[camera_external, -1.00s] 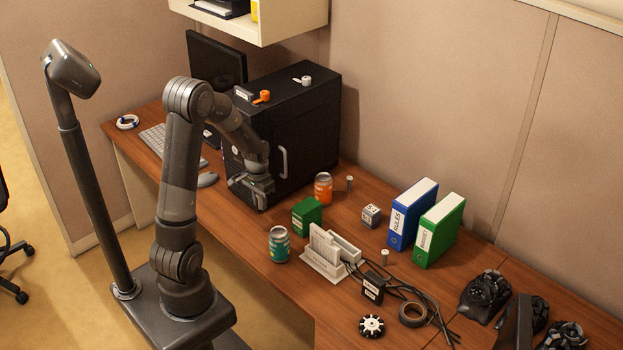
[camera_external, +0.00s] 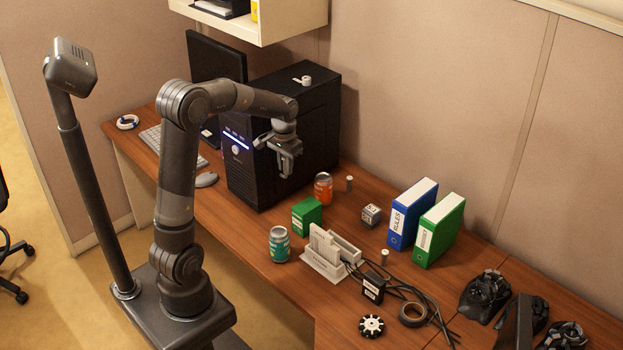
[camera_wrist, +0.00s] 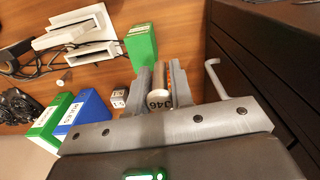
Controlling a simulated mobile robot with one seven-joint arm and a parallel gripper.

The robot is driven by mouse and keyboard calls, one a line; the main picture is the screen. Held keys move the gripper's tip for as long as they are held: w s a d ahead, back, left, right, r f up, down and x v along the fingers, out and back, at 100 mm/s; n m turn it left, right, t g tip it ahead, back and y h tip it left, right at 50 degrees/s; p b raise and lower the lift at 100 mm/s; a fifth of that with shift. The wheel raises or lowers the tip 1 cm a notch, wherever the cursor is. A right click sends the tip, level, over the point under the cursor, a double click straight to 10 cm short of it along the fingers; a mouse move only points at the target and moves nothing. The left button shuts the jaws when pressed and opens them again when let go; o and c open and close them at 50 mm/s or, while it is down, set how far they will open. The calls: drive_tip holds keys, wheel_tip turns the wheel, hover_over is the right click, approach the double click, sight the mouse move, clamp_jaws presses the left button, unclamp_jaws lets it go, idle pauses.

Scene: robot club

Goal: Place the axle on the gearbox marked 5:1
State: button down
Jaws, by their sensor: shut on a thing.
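No 5:1 mark is legible. A small grey cube with dark markings (camera_external: 371,215) and a black box with a white label (camera_external: 373,288) stand on the desk. The cube also shows in the wrist view (camera_wrist: 118,98). I cannot tell which thing is the gearbox.
Blue (camera_external: 411,213) and green binders (camera_external: 439,230) stand right.

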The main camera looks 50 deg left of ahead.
drive_tip(key=w+d, duration=0.5)
drive_tip(key=d, duration=0.4)
drive_tip(key=w+d, duration=0.5)
drive_tip(key=d, duration=0.5)
drive_tip(key=w+d, duration=0.5)
drive_tip(key=d, duration=0.4)
hover_over(372, 209)
drive_tip(key=shift+n, duration=0.4)
drive_tip(key=f, duration=0.8)
drive_tip(key=d+f, duration=0.1)
drive_tip(key=f, duration=0.3)
drive_tip(key=shift+s+f, duration=0.15)
drive_tip(key=shift+s, duration=0.15)
drive_tip(key=shift+w+a+f, duration=0.3)
drive_tip(key=shift+a+f, duration=0.05)
drive_tip(key=shift+a, duration=0.1)
drive_tip(key=shift+f, duration=1.95)
drive_tip(key=shift+f, duration=0.1)
drive_tip(key=c, duration=1.3)
unclamp_jaws()
